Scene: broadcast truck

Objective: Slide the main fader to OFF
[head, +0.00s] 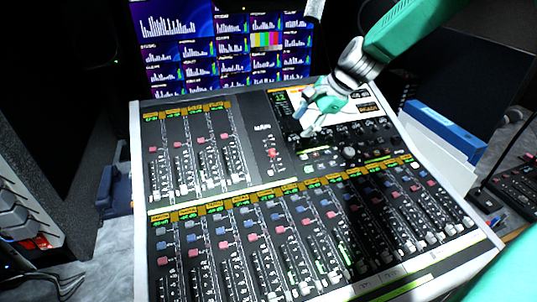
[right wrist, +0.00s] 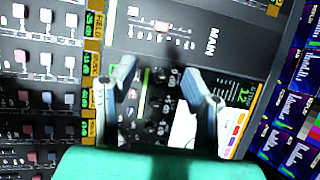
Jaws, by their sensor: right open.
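The mixing console (head: 142,158) fills the middle of the head view. Its panel marked MAIN (head: 263,128) carries a small red fader cap (head: 271,153) below the label, which I take as the main fader. OFF markings are too small to read. My right gripper (head: 303,124) is open and empty above the console, right of the MAIN panel and in front of its screen. Its two fingers (right wrist: 155,72) are apart, away from the red cap.
Rows of channel faders (head: 240,255) cover the lower console, with more at upper left. Monitors (head: 222,45) stand behind. A blue-edged box (head: 445,130) stands to the right, beside a dark keypad (head: 515,183). A grey unit (head: 25,215) stands at left.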

